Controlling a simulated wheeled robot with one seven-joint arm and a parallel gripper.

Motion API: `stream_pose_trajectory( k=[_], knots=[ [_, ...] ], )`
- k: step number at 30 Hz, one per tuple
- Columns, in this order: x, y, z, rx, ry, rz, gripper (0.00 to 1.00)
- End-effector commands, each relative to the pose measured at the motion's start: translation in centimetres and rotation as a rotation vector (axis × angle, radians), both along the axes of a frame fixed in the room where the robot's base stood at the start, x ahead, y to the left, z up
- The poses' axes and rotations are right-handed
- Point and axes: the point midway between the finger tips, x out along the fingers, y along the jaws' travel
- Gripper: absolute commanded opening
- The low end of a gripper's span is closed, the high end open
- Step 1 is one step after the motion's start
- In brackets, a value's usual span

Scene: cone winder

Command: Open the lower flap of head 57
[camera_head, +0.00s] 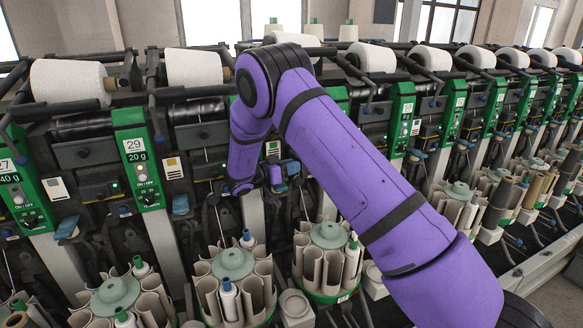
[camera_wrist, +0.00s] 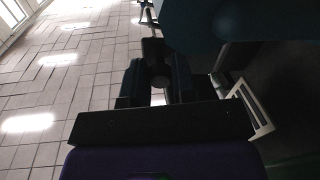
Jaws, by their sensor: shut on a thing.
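My gripper (camera_wrist: 158,82) shows from behind in the wrist view. Its two dark fingers are close together on a small dark part (camera_wrist: 152,48), and I cannot make out for sure that this is a flap. In the head view my purple arm bends down to the winder head right of the one marked 29 (camera_head: 135,150). My gripper (camera_head: 280,178) is low at the front of that head, mostly hidden by my arm. The number 57 is not readable anywhere, and the lower flap there cannot be told apart.
A row of winder heads with green panels (camera_head: 403,118) and white cones (camera_head: 194,68) runs off to the right. Round bobbin magazines (camera_head: 233,275) stand below them. The wrist view shows open tiled floor (camera_wrist: 60,90) on the left and a pale frame (camera_wrist: 257,115) on the right.

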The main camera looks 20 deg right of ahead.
Motion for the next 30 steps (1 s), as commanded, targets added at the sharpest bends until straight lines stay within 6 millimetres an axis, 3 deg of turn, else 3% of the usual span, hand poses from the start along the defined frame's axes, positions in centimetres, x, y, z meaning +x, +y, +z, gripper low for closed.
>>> stream_pose_trajectory(
  k=[5, 6, 9, 20, 30],
  knots=[
    [0.1, -0.1, 0.1, -0.001, -0.002, 0.001, 0.00],
    [0.1, -0.1, 0.1, -0.002, -0.002, 0.000, 0.34],
    [0.0, -0.1, 0.1, -0.002, -0.002, 0.000, 0.51],
    [0.0, 0.7, 0.0, 0.000, -0.001, 0.002, 0.51],
    [-0.8, 6.5, 0.0, 0.000, -0.002, 0.003, 0.51]
  ],
)
